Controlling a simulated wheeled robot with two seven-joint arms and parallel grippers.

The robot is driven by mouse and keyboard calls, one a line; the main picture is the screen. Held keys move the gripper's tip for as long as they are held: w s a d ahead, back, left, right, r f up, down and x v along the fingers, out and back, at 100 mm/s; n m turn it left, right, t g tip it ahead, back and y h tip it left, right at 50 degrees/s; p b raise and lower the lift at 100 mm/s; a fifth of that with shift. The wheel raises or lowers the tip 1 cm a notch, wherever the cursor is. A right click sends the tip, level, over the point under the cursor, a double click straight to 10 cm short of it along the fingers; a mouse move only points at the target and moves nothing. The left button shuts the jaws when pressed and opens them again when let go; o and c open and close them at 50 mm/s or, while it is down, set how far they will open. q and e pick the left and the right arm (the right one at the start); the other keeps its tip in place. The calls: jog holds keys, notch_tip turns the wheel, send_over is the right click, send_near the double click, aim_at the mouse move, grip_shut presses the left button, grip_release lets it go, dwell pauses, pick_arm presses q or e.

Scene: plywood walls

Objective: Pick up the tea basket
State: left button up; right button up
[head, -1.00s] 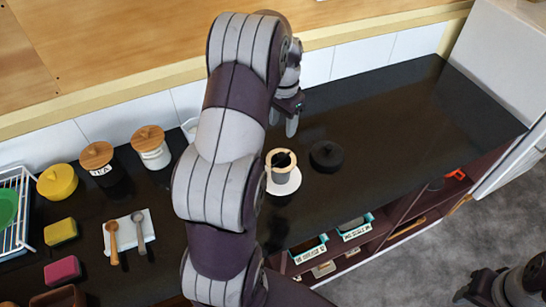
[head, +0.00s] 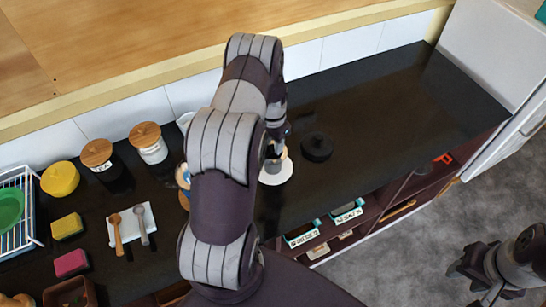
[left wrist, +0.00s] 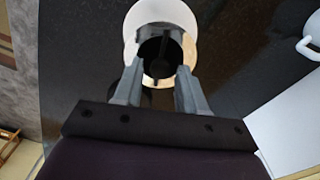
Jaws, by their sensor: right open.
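The tea basket appears to be the dark round piece (left wrist: 157,57) with a bar across it, seated in a pale cup or pot (left wrist: 162,80) in the left wrist view. Beneath it is a white round saucer (head: 277,175). My left gripper (left wrist: 158,68) is directly over it, fingers apart, one to each side of the dark piece; contact cannot be told. In the head view my left gripper (head: 277,145) and arm hide most of the basket. My right gripper (head: 472,277) is open and empty, low at the right over the floor.
A black round lid (head: 316,147) lies right of the saucer. Wooden-lidded jars (head: 151,148), a yellow pot (head: 60,179), sponges (head: 68,227) and spoons on a white cloth (head: 132,226) stand left. The counter's right side (head: 410,100) is clear. Shelves (head: 375,222) are below.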

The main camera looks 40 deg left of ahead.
pick_arm(q)
grip_shut()
